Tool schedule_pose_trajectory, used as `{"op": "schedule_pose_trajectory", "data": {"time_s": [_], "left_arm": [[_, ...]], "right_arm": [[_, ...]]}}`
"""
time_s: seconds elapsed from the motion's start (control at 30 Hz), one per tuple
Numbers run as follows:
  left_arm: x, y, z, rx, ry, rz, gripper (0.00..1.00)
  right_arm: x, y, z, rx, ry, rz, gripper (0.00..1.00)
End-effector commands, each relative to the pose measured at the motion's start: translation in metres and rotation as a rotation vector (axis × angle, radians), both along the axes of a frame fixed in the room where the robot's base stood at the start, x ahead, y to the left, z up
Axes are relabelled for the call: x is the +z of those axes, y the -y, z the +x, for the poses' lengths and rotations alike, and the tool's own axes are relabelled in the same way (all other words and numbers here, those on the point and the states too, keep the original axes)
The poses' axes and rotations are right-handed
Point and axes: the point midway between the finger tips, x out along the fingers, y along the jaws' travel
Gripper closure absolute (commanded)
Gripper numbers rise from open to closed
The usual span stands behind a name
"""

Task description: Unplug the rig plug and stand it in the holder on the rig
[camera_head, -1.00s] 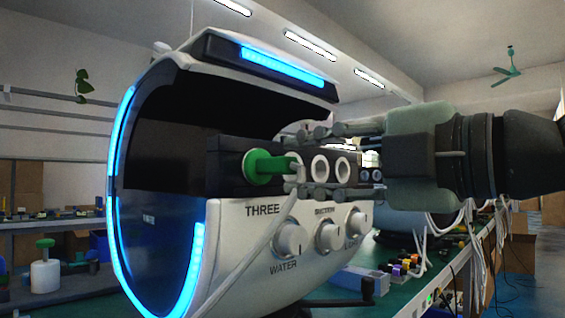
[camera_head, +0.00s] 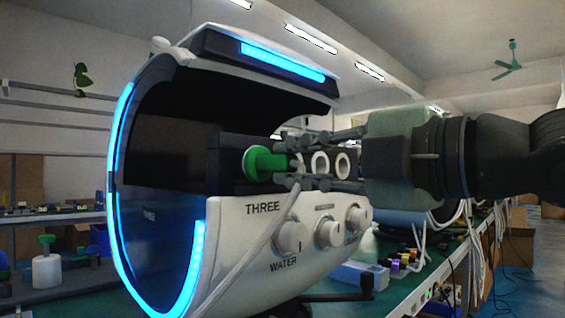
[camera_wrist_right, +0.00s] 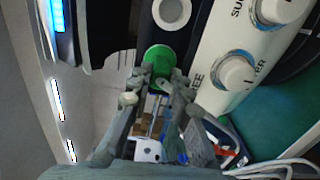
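The green rig plug (camera_head: 262,164) sits at the dark port panel on the front of the white rig (camera_head: 230,235), its body pointing right. A pale cable (camera_head: 245,262) hangs below it. My right gripper (camera_head: 281,157) comes in from the right, with one finger above the plug's body and one below. In the right wrist view, the green plug (camera_wrist_right: 159,60) lies between and just beyond the fingertips (camera_wrist_right: 158,82); the fingers look apart, with a gap around the plug. I cannot make out the holder for certain. My left gripper is not in view.
White ring ports (camera_head: 321,163) sit right of the plug, partly behind my fingers. White knobs (camera_head: 291,237) project from the rig below. The green bench (camera_head: 415,280) carries small colored parts (camera_head: 403,260) at the right.

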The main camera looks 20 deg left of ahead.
Motion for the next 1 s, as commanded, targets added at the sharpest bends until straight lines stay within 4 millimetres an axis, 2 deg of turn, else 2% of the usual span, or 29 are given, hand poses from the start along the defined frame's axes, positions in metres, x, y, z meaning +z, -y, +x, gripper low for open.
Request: {"op": "schedule_pose_trajectory", "data": {"time_s": [0.27,0.7,1.0], "left_arm": [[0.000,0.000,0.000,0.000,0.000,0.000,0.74],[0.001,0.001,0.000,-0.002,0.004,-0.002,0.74],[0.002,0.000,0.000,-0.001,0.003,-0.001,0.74]], "right_arm": [[0.000,0.000,0.000,0.000,0.000,0.000,1.00],[0.000,0.001,0.000,0.000,0.000,0.000,1.00],[0.000,0.011,-0.003,-0.001,0.000,0.000,1.00]]}}
